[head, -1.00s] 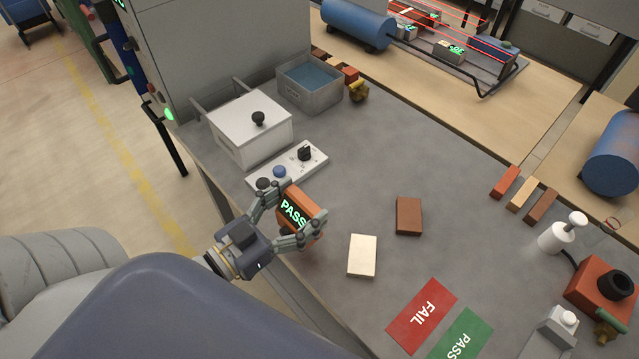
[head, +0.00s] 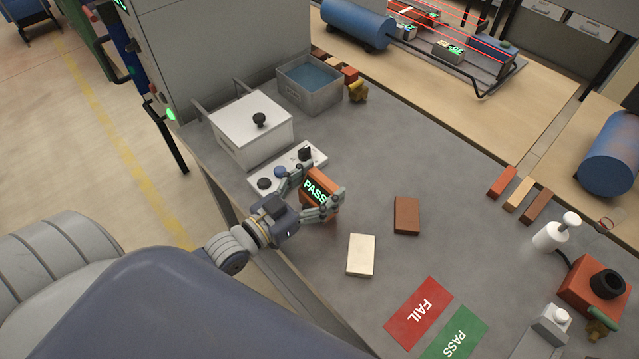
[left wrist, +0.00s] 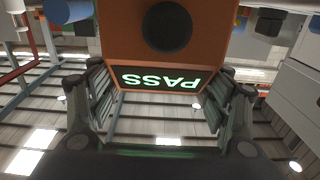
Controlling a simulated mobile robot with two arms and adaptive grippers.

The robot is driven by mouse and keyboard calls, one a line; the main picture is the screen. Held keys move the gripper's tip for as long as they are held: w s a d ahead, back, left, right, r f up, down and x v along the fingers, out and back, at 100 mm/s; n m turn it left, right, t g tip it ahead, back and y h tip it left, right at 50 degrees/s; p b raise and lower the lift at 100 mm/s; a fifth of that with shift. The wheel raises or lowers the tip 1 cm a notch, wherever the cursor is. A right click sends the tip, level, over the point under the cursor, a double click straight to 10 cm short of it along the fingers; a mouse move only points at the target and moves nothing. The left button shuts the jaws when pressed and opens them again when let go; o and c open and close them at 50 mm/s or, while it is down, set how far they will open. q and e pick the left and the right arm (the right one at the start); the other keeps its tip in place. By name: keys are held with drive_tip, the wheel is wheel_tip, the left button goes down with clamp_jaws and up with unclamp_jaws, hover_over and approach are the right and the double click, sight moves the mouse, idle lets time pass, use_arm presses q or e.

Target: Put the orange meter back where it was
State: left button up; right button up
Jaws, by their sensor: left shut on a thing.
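The orange meter (head: 321,187) has a dark display lit with green "PASS". My left gripper (head: 319,196) is shut on it, one finger on each side, near the table's left edge and just right of the knob panel. In the left wrist view the meter (left wrist: 208,45) fills the top centre with a round dark disc on its face, and the fingers of the left gripper (left wrist: 160,100) flank it. I cannot tell whether the meter's base touches the table. My right gripper is not in view.
A white lidded box (head: 250,130), a panel with knobs (head: 290,168) and a water tray (head: 310,85) stand behind the gripper. A cream brick (head: 361,255) and a brown brick (head: 407,215) lie to the right. Red FAIL (head: 418,311) and green PASS (head: 455,337) mats lie in front.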

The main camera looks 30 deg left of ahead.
use_arm(q)
drive_tip(key=shift+f, duration=0.15)
drive_tip(key=shift+f, duration=0.45)
drive_tip(key=shift+s+f+b, duration=0.1)
drive_tip(key=shift+s+b, duration=0.05)
drive_tip(key=shift+b, duration=0.15)
drive_tip(key=o, duration=1.2)
drive_tip(key=shift+f, duration=0.15)
drive_tip(key=shift+s+d+f, duration=0.1)
drive_tip(key=shift+f, duration=0.1)
drive_tip(key=shift+r+p, duration=0.3)
drive_tip(key=shift+r, duration=0.2)
drive_tip(key=v, duration=0.4)
drive_tip(key=b+v, duration=0.1)
drive_tip(key=v, duration=0.2)
drive_tip(key=r+b+v, duration=0.1)
drive_tip(key=v, duration=0.3)
drive_tip(key=shift+s+a, duration=0.25)
